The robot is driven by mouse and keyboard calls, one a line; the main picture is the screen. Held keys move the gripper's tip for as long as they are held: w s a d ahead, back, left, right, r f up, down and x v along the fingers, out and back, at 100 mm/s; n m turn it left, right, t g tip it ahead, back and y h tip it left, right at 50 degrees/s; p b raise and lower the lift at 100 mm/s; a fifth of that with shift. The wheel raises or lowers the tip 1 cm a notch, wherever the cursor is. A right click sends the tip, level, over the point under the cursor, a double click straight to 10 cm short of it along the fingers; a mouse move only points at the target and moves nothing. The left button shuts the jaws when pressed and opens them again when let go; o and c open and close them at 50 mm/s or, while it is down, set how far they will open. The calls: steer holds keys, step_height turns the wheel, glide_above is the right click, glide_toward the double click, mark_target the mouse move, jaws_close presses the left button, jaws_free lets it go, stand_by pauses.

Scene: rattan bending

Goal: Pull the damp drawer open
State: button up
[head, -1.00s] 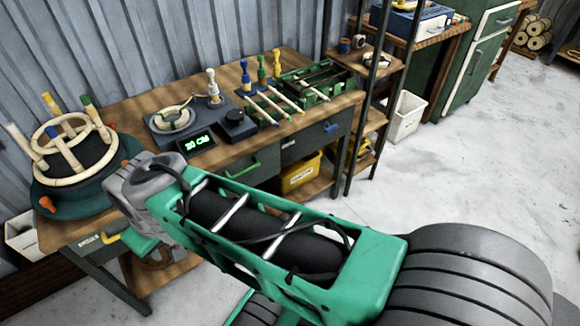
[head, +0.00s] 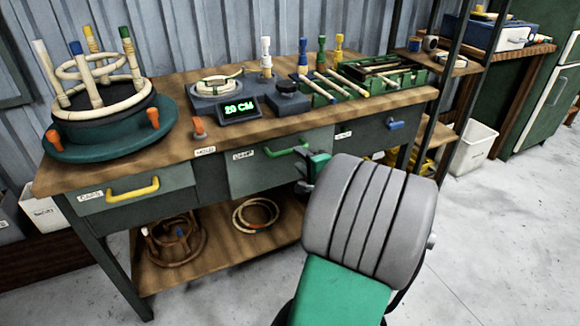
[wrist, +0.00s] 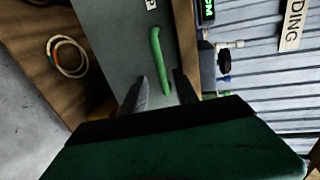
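The damp drawer (head: 262,178) is the middle drawer of the wooden workbench, with a grey-green front and a small label. It looks closed in the head view. Its green bar handle (head: 283,152) also shows in the wrist view (wrist: 156,55). My gripper (head: 308,172) is at the right end of this handle, partly hidden by my arm. In the wrist view my gripper (wrist: 160,88) is open, with one dark finger on each side of the handle's near end. The fingers look apart from the handle; I cannot tell their depth relative to it.
A yellow-handled drawer (head: 135,190) is to the left and a blue-handled drawer (head: 385,130) to the right. A steaming form with rattan hoops (head: 100,115) stands on the bench. A shelf (head: 215,250) below holds coils. The floor in front is clear.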

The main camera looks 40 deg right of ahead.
mark_target(291, 152)
steer(key=b+x, duration=0.1)
steer(key=x, duration=0.6)
steer(key=shift+a, duration=0.2)
jaws_close()
stand_by(1.0)
